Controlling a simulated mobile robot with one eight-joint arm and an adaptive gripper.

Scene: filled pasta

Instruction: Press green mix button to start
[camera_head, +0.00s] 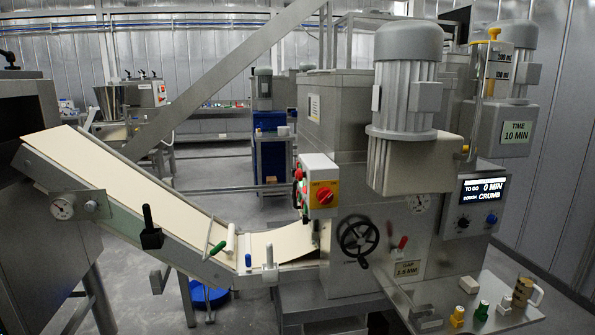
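No button labelled "mix" can be read. A white and yellow switch box (321,187) with a red rotary knob (325,196) is mounted at the machine's middle. Small green and red buttons (299,188) show edge-on on its left side; their labels cannot be read. A control panel (478,205) at the right has a lit display (484,190) reading "TO GO 0 MIN" and "DOUGH CRUMB". Below the display are a dark knob (463,223) and a blue knob (491,218). My gripper is not in view.
A pale dough sheet (130,190) runs down a sloped conveyor to the machine. A black handwheel (357,238) and a red-tipped lever (401,245) stick out in front. A metal shelf (435,292) at lower right holds a tan mug (525,292) and several small items.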

